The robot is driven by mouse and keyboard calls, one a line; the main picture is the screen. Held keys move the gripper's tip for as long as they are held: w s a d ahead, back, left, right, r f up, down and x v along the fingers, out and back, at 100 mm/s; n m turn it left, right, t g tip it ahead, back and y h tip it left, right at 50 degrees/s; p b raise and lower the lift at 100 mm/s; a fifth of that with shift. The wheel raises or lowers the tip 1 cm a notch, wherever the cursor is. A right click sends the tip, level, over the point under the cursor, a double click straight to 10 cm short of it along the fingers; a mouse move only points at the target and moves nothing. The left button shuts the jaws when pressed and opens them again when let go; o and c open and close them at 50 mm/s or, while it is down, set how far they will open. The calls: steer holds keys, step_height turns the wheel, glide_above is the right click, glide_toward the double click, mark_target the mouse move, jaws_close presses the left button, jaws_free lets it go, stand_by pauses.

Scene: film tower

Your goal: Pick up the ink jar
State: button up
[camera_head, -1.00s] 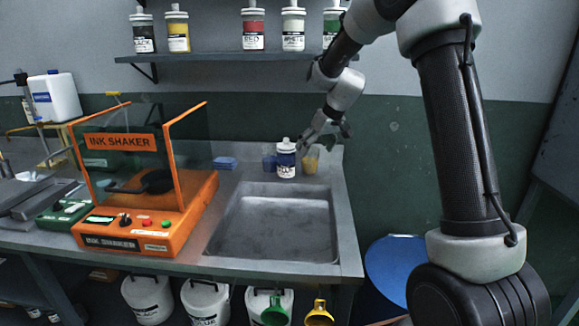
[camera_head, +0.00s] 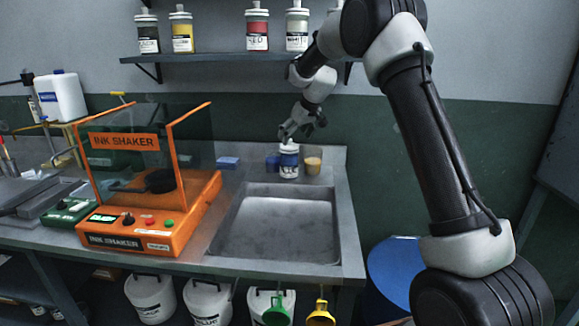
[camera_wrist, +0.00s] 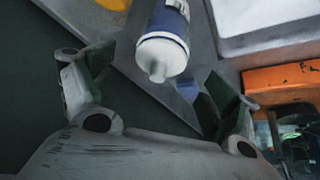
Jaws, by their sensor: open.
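A blue ink jar (camera_head: 289,161) with a white lid and a white label stands upright on the counter behind the sink. My gripper (camera_head: 300,128) is just above and around the level of its lid in the head view. In the wrist view the jar (camera_wrist: 163,42) lies ahead, its white lid towards me, between the two spread fingers of my gripper (camera_wrist: 150,90). The gripper is open and empty, and I see no finger touching the jar. More ink jars stand on the wall shelf: black (camera_head: 148,36), yellow (camera_head: 182,32), red (camera_head: 257,30) and white (camera_head: 297,28).
A yellowish cup (camera_head: 313,165) stands close right of the jar and a blue item (camera_head: 272,162) close left. The sink (camera_head: 275,225) lies in front. An orange ink shaker (camera_head: 150,215) stands at left. The shelf (camera_head: 225,56) hangs above.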

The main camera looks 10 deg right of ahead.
mark_target(291, 139)
steer(key=shift+w+a, duration=0.25)
steer(key=shift+w, duration=0.15)
steer(key=x, duration=0.5)
steer(key=shift+d+f, duration=0.1)
steer(key=shift+s, duration=0.1)
steer(key=shift+c, duration=0.3)
steer(key=c, duration=1.7)
jaws_close()
